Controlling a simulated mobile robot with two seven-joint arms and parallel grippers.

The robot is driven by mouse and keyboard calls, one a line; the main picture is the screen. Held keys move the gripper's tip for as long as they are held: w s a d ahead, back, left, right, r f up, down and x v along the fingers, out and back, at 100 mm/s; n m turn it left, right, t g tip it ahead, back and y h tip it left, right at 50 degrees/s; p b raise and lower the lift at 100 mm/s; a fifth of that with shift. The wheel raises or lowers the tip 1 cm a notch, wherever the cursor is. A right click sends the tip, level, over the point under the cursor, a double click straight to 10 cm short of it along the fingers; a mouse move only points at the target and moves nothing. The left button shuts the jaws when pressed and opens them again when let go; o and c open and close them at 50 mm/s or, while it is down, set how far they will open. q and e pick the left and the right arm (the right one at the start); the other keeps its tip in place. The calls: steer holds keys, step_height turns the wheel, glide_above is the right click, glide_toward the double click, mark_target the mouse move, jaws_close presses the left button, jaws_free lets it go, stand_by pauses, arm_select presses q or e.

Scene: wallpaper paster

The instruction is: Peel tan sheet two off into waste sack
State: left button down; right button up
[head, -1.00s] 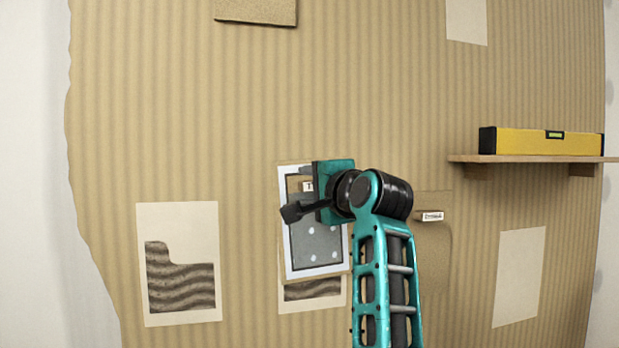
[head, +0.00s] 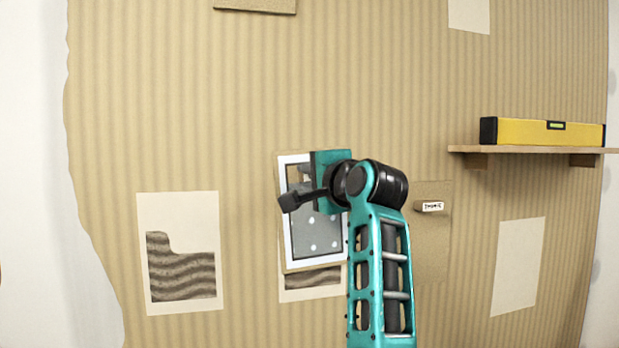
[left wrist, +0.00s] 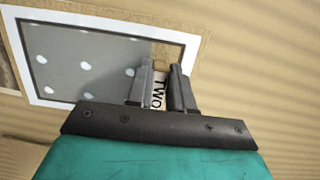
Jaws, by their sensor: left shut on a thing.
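A tab marked TWO (left wrist: 158,92) shows between the jaws of my left gripper (left wrist: 162,75) in the left wrist view. The jaws are shut on it. A white-bordered grey panel with pale dots (left wrist: 75,60) lies just beyond, with a small tan patch beside the tab. In the head view the same panel (head: 315,235) is at centre with tan edging around it, and my left gripper (head: 325,182) covers its upper right. How much of tan sheet two is loose cannot be told. The waste sack and my right gripper are not in view.
Tan striped wallpaper (head: 380,80) covers the wall. A tan patch with a labelled tab (head: 432,206) is just right of my arm. A shelf (head: 520,151) holds a yellow level (head: 545,132). A pale panel with brown waves (head: 180,250) is at left.

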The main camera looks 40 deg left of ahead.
arm_select(q)
steer(key=shift+s+d, duration=0.15)
steer(key=shift+d, duration=0.05)
steer(key=shift+b+v, duration=0.65)
steer(key=shift+v, duration=0.35)
steer(key=shift+s+d+b, duration=0.65)
steer(key=shift+s+d, duration=0.1)
steer(key=shift+s, duration=0.15)
steer(key=shift+s+d, duration=0.15)
steer(key=s+b+v, duration=0.1)
steer(key=b+v, duration=0.1)
steer(key=v, duration=0.4)
steer(key=shift+s+b, duration=0.2)
steer(key=shift+b, duration=0.2)
